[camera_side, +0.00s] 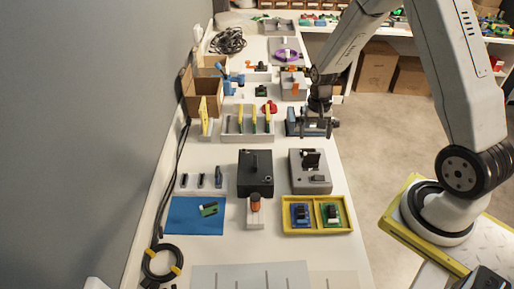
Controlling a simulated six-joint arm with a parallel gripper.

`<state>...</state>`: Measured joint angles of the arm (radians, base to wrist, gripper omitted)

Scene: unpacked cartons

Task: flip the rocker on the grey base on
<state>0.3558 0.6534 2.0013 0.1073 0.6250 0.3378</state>
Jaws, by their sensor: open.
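The grey base (298,181) stands on the white table right of the middle. A black upright part (312,158) sits on its back half, and a small dark part (317,178) lies low near its front. Which of these is the rocker, and which way it is tipped, is too small to tell. My gripper (316,133) is open and points down, behind the grey base in the picture and apart from it. It overlaps a blue-grey block (292,124); I cannot tell whether they touch.
A black box (255,186) with a lever stands left of the grey base. A yellow tray (320,231) with two boards lies in front. A rack with yellow cards (235,136) stands behind left. Bare table shows between the rows.

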